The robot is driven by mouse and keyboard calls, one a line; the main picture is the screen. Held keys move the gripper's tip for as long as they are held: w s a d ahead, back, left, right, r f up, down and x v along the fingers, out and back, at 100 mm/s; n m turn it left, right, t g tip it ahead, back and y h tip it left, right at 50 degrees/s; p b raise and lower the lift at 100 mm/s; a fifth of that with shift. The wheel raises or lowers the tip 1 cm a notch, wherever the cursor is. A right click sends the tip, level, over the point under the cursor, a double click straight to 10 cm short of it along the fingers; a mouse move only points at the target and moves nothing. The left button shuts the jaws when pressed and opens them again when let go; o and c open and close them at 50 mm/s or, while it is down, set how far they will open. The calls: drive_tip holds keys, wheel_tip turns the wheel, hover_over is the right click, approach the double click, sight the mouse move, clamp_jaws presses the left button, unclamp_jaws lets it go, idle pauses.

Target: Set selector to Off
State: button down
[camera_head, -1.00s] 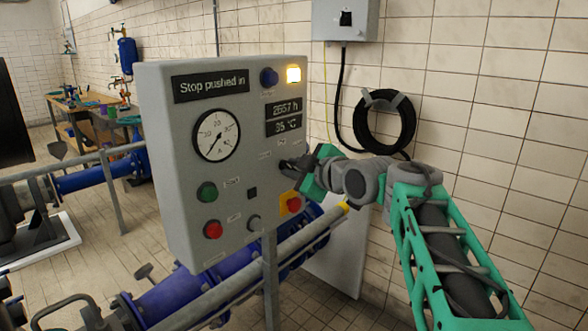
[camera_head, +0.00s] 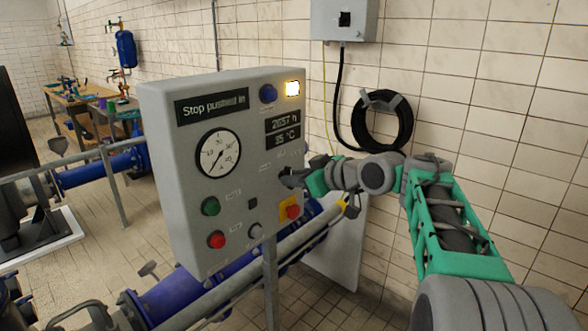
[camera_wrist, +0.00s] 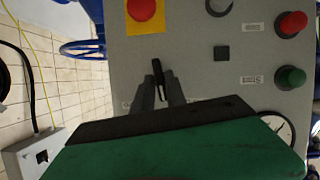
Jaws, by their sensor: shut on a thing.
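The selector is on the grey control panel's front, mostly hidden behind my gripper in the head view. The wrist view shows its narrow black handle (camera_wrist: 158,72), pointing roughly toward the top of that picture. My gripper (camera_head: 287,179) is at the panel's right side, above the red stop button. In the wrist view its two grey fingers (camera_wrist: 159,92) are closed on the handle, one on each side. The markings around the selector are too small to read, so I cannot tell its set position.
The panel (camera_head: 165,140) also carries a red stop button on yellow (camera_head: 291,211), green (camera_head: 211,206) and red (camera_head: 216,240) buttons, a gauge (camera_head: 218,153), and a display reading "Stop pushed in" (camera_head: 211,103). A railing pipe (camera_head: 235,275) runs below. A wall box (camera_head: 344,20) hangs behind.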

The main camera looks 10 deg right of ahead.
drive_tip(key=shift+r+m+y+p, duration=0.1)
drive_tip(key=shift+m+y+p, duration=0.2)
drive_tip(key=shift+m+p, duration=0.3)
drive_tip(key=c, duration=1.5)
unclamp_jaws()
drive_tip(key=shift+d, duration=0.1)
drive_tip(key=b+v, duration=0.1)
drive_tip(key=v, duration=0.6)
drive_tip(key=shift+s+d+r, duration=0.15)
drive_tip(key=shift+s+r, duration=0.05)
drive_tip(key=shift+r, duration=0.05)
